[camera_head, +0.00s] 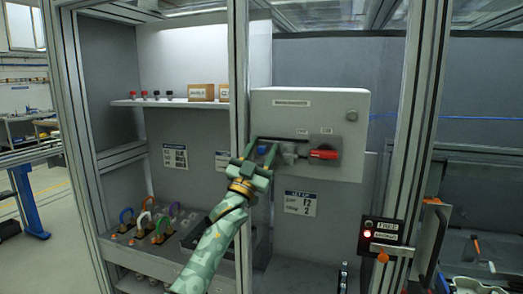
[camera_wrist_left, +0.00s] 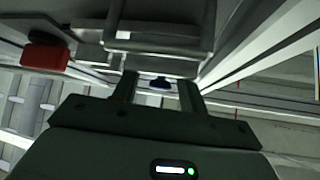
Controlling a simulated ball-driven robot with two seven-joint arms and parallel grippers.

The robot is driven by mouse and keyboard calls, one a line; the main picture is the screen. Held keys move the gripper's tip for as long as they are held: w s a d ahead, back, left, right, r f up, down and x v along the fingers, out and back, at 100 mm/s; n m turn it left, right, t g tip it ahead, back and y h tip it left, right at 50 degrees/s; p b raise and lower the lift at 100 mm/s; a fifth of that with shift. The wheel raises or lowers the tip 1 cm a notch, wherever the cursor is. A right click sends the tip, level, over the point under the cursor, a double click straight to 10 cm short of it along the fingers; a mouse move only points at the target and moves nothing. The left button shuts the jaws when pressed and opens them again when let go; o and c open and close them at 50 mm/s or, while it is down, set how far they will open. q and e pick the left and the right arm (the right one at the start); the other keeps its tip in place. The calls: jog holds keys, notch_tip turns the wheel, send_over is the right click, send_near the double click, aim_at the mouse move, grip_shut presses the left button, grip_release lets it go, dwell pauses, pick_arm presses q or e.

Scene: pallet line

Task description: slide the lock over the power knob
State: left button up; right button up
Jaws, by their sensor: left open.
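The red power knob (camera_head: 323,154) sits on the front of a light grey box, right of my left gripper. It also shows at the upper left of the left wrist view (camera_wrist_left: 45,52). A grey piece (camera_head: 289,155), which looks like the sliding lock, is just left of the knob and does not cover the red handle. A small blue grip (camera_head: 262,149) shows between the fingertips of my left gripper (camera_head: 261,152). In the left wrist view the blue grip (camera_wrist_left: 161,82) is between the open fingers; contact cannot be told. My right gripper is out of view.
The grey box (camera_head: 345,107) hangs behind an upright metal post (camera_head: 239,80). Another post (camera_head: 415,120) stands at the right. Coloured padlocks (camera_head: 155,225) stand on a low shelf at the left. A small panel with a lit lamp (camera_head: 383,235) is at lower right.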

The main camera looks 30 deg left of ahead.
aim_at(284, 153)
pick_arm(q)
grip_shut()
jog(key=d, duration=0.3)
jog(key=w+d, duration=0.1)
jog(key=d, duration=0.1)
jog(key=shift+w+d, duration=0.15)
jog(key=shift+d, duration=0.25)
jog(key=shift+a+f, duration=0.1)
jog(key=shift+a, duration=0.05)
jog(key=shift+c, duration=1.2)
grip_release()
jog(key=shift+o, duration=1.2)
jog(key=shift+d, duration=0.3)
jog(key=shift+a, duration=0.1)
